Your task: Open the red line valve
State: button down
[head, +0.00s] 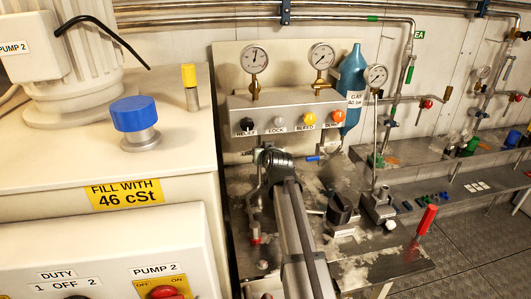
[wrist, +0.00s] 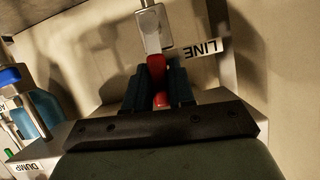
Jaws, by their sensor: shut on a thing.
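In the wrist view, the red handle (wrist: 157,72) of the line valve runs down from a bright metal valve body (wrist: 153,28), next to a LINE label (wrist: 203,49) that appears upside down. The dark fingers of my gripper (wrist: 160,84) stand on both sides of the handle and are shut on it. The handle's lower end shows between them. In the head view, my gripper (head: 268,158) is under the knob panel, and my arm hides the valve and its handle.
A panel (head: 290,105) with several coloured knobs and two gauges is just above my gripper. A teal gas bottle (head: 352,80) and a blue-handled valve (head: 313,158) are to the right. A large white tank cabinet (head: 185,215) stands close on the left.

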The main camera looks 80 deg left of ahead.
jog(key=shift+s+n, duration=0.15)
jog(key=shift+n, duration=0.15)
dwell(0.4)
jog(key=c, duration=1)
grip_release()
jog(key=shift+c, duration=0.2)
jog(key=shift+d, duration=0.15)
jog(key=v, duration=1.3)
jog(key=shift+d+r, duration=0.2)
